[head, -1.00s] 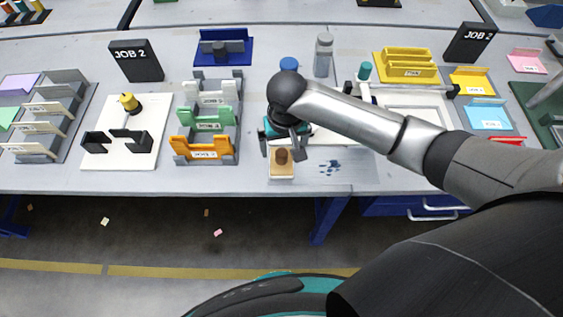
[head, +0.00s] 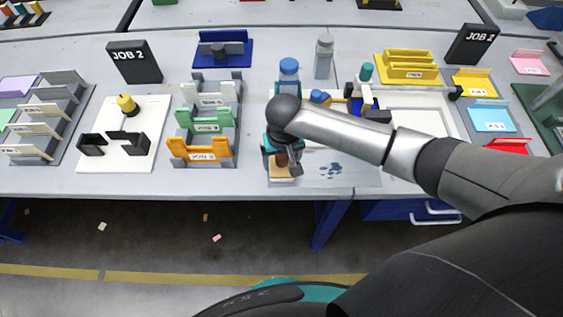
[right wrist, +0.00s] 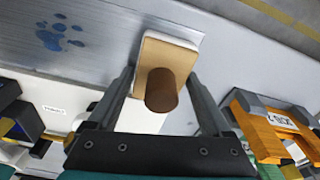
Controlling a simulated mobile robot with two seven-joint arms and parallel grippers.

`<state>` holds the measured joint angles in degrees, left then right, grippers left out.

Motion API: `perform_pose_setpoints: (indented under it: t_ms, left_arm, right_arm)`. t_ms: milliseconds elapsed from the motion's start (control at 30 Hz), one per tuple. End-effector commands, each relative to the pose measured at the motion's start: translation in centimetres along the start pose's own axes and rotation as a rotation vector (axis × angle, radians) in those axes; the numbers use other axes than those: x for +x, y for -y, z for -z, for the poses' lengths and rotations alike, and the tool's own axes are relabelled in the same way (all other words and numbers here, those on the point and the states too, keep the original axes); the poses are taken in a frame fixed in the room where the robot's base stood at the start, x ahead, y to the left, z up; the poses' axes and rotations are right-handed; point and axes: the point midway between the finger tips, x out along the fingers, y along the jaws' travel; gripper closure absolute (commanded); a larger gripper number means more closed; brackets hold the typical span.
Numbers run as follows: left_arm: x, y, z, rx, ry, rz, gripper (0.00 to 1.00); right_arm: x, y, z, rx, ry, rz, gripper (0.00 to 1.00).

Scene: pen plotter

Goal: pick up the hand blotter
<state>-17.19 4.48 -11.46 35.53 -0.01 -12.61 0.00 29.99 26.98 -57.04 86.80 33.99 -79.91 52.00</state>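The hand blotter (head: 281,176) is a small tan block with a white underside and a brown round knob. It rests on the grey table near the front edge, left of blue ink blots. My right gripper (head: 282,166) is low over it, with a finger on each side of the knob. In the right wrist view the blotter (right wrist: 154,55) lies between the spread fingers of the gripper (right wrist: 162,80). Gaps show between the knob and both fingers. My left gripper is not in view.
A rack with orange, green and white holders (head: 204,148) stands close to the left. A blue-capped bottle (head: 289,70) stands behind my gripper, with a grey bottle (head: 324,56) beyond it. A flat grey sheet with ink blots (head: 345,172) lies to the right.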

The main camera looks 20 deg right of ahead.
Motion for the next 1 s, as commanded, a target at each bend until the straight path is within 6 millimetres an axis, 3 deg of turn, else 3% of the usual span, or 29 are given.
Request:
perform_pose_setpoints:
  t_ms: [67,467,767,1000]
  left_arm:
    - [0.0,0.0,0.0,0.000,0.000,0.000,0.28]
    - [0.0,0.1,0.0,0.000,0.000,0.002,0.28]
    - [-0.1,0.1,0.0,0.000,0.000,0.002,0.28]
    - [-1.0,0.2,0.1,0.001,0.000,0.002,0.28]
  right_arm:
    - [0.0,0.0,0.0,0.000,0.000,0.000,0.30]
    - [0.0,0.0,0.0,0.000,0.000,0.000,0.75]
    - [-0.3,0.0,0.1,0.000,-0.001,0.001,0.76]
    - [-2.9,0.1,0.4,0.000,-0.003,0.002,0.76]
